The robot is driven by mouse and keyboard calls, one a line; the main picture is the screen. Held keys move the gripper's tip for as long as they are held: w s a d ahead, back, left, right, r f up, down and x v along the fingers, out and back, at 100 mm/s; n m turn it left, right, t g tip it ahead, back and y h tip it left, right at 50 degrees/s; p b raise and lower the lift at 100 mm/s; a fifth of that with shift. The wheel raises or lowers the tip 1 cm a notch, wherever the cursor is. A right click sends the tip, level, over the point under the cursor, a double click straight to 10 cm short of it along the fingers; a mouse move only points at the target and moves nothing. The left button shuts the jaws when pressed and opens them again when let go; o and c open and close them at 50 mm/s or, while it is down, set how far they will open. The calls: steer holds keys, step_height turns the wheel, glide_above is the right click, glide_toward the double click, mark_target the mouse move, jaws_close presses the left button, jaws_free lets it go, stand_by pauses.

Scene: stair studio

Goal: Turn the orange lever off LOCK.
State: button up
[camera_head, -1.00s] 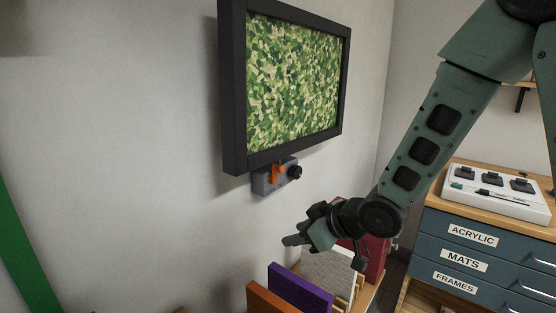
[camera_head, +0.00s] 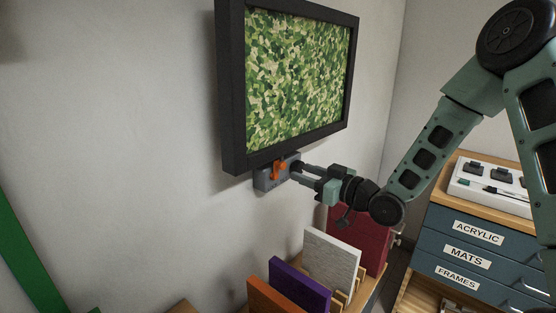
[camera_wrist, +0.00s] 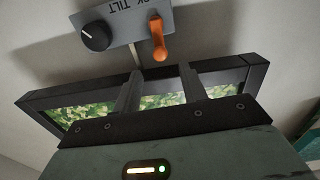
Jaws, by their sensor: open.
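The orange lever (camera_head: 279,170) sits on a small grey plate (camera_head: 263,184) on the wall, under the framed picture. In the wrist view, which is upside down, the lever (camera_wrist: 159,42) stands out from the plate (camera_wrist: 128,22) between part of a label ending in "CK" and the plate's edge. "TILT" is legible beside a black knob (camera_wrist: 96,36). My gripper (camera_head: 297,172) is open and empty, its fingers pointing at the plate from the right. In the wrist view the lever lies beyond the gap between the fingertips (camera_wrist: 160,76), and no contact shows.
The dark-framed picture (camera_head: 298,80) hangs directly above the plate and my gripper. Below stand several coloured panels, including purple (camera_head: 299,287), grey (camera_head: 331,262) and red (camera_head: 360,237). A drawer cabinet (camera_head: 472,232) is at right. The wall left of the plate is bare.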

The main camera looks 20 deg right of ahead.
mark_target(285, 166)
steer(key=p+x, duration=0.2)
steer(key=x, duration=0.7)
steer(key=shift+w+a, duration=0.2)
steer(key=shift+w, duration=0.05)
jaws_close()
